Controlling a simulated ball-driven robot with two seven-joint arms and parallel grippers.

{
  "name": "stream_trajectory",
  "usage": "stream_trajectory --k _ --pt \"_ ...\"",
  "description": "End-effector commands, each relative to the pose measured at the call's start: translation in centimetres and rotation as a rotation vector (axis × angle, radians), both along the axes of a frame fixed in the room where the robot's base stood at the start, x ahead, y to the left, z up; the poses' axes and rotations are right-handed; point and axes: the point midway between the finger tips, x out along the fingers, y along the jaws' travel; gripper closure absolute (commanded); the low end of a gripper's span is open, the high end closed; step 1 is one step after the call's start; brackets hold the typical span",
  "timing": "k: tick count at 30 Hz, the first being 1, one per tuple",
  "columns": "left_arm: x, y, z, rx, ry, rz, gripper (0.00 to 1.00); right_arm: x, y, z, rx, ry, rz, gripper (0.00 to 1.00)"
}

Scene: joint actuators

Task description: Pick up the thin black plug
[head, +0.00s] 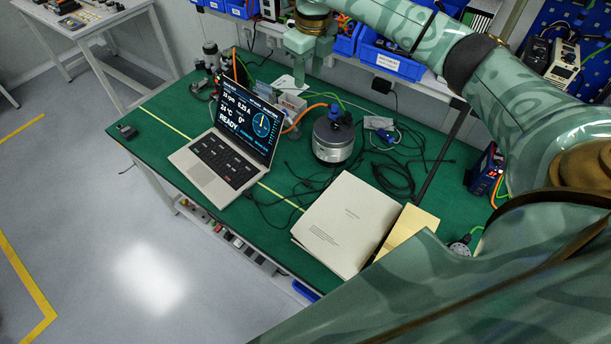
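My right gripper (304,68) hangs over the back of the green table, with its fingers pointing down. There is a gap between its fingers, and I see nothing held in it. It is above and behind the round grey actuator (333,138). I cannot single out a thin black plug for certain. Thin black cables (398,180) lie tangled on the table right of the actuator, and their ends are too small to tell. A small black block (126,131) lies at the table's left end. My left gripper is not in view.
An open laptop (228,150) stands left of the actuator on the green table (165,128). A thick white document (347,224) and a yellow folder (408,230) lie in front. Blue bins (392,62) line the shelf behind. Orange and green cables run near the actuator.

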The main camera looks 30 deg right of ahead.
Motion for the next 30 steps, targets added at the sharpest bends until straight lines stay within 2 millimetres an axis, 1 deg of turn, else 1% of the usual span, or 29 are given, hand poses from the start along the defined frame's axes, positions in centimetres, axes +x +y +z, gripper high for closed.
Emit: stream_trajectory --k 1,5,8,11,12,14,15,18,21,22,24,28,30 --pt "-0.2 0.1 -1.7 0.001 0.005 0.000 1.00 0.1 0.0 -1.9 0.000 0.004 0.000 0.60" --pt "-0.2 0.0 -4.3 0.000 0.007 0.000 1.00 0.2 0.0 -4.9 0.000 0.011 -0.001 0.60" --pt "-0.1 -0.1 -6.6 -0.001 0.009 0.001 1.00 0.3 0.0 -7.7 0.000 0.021 -0.001 0.60" --pt "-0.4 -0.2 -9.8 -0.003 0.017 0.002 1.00 0.5 0.0 -11.7 0.000 0.034 -0.001 0.60" --pt "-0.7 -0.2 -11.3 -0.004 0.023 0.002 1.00 0.6 0.0 -13.5 0.000 0.041 -0.001 0.60" --pt "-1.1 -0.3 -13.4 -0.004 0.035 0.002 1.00 0.7 0.0 -16.3 0.000 0.054 -0.001 0.60" --pt "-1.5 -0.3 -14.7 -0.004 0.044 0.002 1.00 0.8 0.0 -18.0 0.000 0.061 -0.001 0.60" --pt "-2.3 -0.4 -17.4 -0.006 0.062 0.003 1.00 1.0 0.0 -21.7 0.000 0.079 -0.001 0.60" --pt "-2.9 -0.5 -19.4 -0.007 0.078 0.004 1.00 1.2 0.0 -24.4 0.000 0.094 -0.001 0.60" --pt "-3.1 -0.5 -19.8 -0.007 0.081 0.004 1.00 1.2 0.0 -25.1 0.000 0.098 -0.001 0.60" --pt "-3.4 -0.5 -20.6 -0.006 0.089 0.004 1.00 1.3 0.0 -26.2 0.000 0.104 -0.001 0.60" --pt "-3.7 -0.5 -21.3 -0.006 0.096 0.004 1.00 1.3 0.0 -27.3 0.000 0.109 -0.001 0.60" --pt "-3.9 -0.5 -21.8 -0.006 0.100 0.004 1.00 1.3 0.0 -28.3 -0.001 0.111 -0.001 0.60"
